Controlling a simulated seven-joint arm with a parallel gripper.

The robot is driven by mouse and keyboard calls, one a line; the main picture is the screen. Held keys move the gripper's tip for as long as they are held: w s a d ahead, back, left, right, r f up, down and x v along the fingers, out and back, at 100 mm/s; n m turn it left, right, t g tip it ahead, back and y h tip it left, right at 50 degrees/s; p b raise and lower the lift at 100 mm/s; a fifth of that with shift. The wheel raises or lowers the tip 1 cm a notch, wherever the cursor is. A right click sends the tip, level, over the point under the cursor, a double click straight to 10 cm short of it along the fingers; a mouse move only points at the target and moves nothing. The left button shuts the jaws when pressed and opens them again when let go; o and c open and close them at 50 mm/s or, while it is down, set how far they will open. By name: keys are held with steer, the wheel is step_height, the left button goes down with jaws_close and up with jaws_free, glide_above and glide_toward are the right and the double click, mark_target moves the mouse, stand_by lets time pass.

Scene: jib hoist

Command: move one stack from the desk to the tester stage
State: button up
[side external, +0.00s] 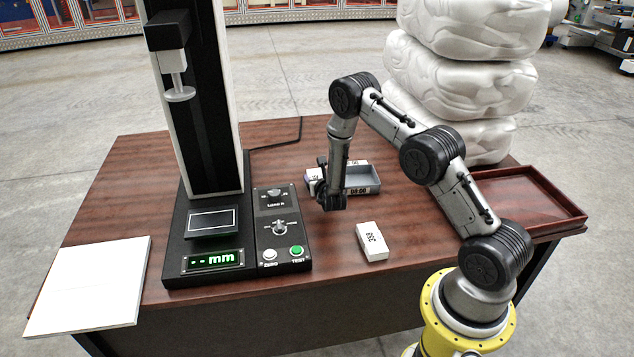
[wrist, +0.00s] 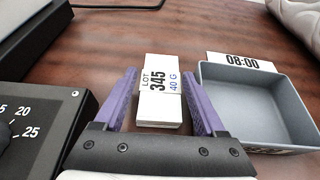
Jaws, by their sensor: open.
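A white stack labelled "LOT 345 40 G" (wrist: 159,112) lies on the desk (side external: 120,190). In the wrist view it appears between the two purple fingers of my gripper (wrist: 160,75), which is open with a gap showing on either side. In the side view my gripper (side external: 328,200) is low over the desk and partly hides that stack (side external: 312,174). Another white stack, labelled 358 (side external: 372,241), lies apart, nearer the front. The tester stage (side external: 211,221) is a dark plate with a white rectangle outline and nothing on it.
The tester's column and its hanging round press foot (side external: 180,94) rise above the stage. A control box (side external: 279,228) stands beside it. A grey bin marked 08:00 (side external: 362,177) is close right of my gripper. A white board (side external: 88,287) and a brown tray (side external: 535,200) lie at the sides.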

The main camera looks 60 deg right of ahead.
mark_target(314, 170)
steer(key=x, duration=0.5)
steer(key=shift+d+r, duration=0.2)
steer(key=shift+r, duration=0.1)
jaws_close()
steer(key=shift+r, duration=0.15)
